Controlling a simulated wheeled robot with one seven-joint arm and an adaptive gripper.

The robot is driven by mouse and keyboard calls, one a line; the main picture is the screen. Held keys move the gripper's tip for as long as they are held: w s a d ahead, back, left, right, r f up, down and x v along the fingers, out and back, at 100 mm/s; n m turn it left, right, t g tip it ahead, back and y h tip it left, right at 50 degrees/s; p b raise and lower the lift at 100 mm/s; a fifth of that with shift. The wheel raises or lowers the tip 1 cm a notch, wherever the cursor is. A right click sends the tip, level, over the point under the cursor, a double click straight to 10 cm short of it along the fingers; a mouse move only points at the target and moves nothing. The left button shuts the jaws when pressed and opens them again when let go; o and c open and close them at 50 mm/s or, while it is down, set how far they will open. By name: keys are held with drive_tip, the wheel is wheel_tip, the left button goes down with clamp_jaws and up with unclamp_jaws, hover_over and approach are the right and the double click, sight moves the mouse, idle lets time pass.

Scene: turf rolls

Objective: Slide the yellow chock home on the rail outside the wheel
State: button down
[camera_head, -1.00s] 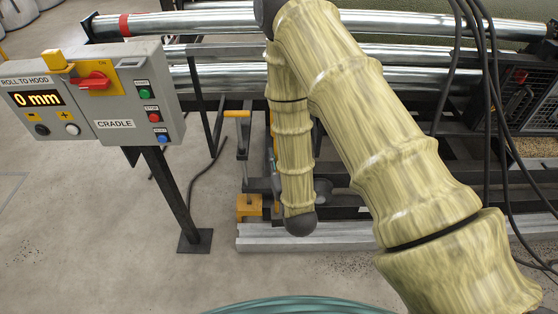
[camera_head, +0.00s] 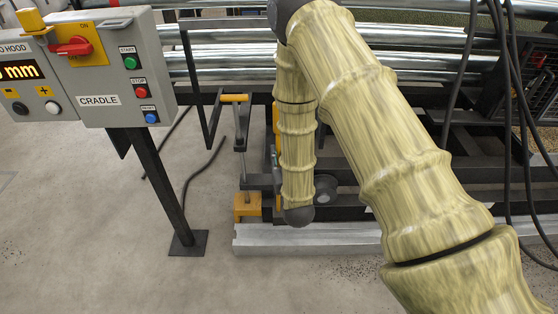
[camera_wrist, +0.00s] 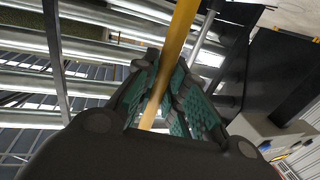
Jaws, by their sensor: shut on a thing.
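The yellow chock (camera_head: 248,207) sits at the left end of the pale grey rail (camera_head: 310,240), beside the foot of the dark frame. A dark wheel (camera_head: 325,189) shows to its right, partly hidden by my arm. In the wrist view my gripper (camera_wrist: 166,82) is shut on a yellow bar (camera_wrist: 184,28), which runs between its teal-padded fingers. In the head view my arm hides most of the gripper; part of a yellow upright (camera_head: 276,120) shows beside it. I cannot tell whether the held bar joins the chock.
A grey control box (camera_head: 105,75) marked CRADLE stands on a dark post at the left. A crank with a yellow handle (camera_head: 235,98) rises above the chock. Shiny rollers (camera_head: 215,62) lie behind, black cables (camera_head: 515,110) hang at right. The floor in front is clear.

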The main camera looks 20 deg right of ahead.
drive_tip(key=w+d+f+b, duration=0.2)
drive_tip(key=w+f+b, duration=0.4)
drive_tip(key=f+b, duration=0.6)
drive_tip(key=shift+w+d+h+b, duration=0.3)
drive_tip(key=shift+w+d+b, duration=0.1)
drive_tip(key=shift+b, duration=0.35)
drive_tip(key=shift+w, duration=0.1)
drive_tip(key=shift+w+d+b, duration=1.95)
drive_tip(key=shift+w, duration=4.65)
drive_tip(key=s+d+f, duration=0.1)
drive_tip(key=d+f, duration=0.1)
drive_tip(key=d, duration=0.3)
drive_tip(key=shift+s+f+b, duration=0.25)
drive_tip(key=shift+f+b, duration=0.1)
drive_tip(key=shift+d, duration=0.15)
